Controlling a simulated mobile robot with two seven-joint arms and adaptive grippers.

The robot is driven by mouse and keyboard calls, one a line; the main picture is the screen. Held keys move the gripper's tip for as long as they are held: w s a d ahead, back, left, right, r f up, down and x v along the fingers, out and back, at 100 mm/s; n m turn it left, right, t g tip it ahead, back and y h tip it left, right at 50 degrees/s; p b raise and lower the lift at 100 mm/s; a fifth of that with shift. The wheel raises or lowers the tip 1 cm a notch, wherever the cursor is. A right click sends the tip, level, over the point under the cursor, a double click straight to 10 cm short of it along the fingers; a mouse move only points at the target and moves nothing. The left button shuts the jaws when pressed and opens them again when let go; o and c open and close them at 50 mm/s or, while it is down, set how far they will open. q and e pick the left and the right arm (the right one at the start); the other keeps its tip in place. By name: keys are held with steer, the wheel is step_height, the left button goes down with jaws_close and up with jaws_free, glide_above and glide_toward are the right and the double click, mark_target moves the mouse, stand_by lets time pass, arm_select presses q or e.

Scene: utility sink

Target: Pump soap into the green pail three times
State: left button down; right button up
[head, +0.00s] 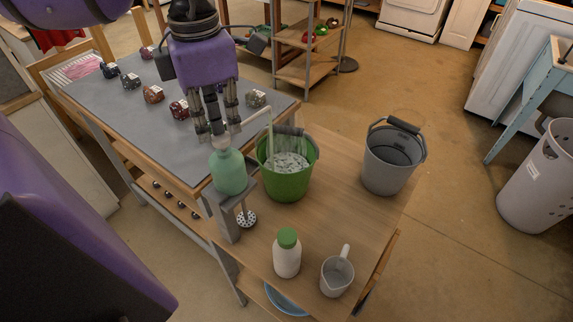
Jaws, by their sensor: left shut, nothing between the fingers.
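The green pail (287,187) stands on the wooden counter, with pale, speckled stuff inside. A green soap bottle (229,174) stands just left of it on a small grey stand (231,217). Its pale spout (253,117) reaches right and over the pail, and a pale vertical strip hangs down from its end into the pail; I cannot tell if this is tube or soap. My left gripper (212,133) points down right above the pump top, shut and empty; the fingertips seem to touch or nearly touch it. My right gripper is not in view.
A grey bucket (387,171) stands right of the pail. A white bottle with a green cap (287,255) and a grey jug (337,274) stand at the front. Several small dark and reddish items lie on the grey tabletop (185,145) behind. Bare counter lies between them.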

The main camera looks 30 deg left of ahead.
arm_select(q)
steer(key=shift+f, duration=0.25)
steer(key=shift+r, duration=1.75)
steer(key=shift+f, duration=0.15)
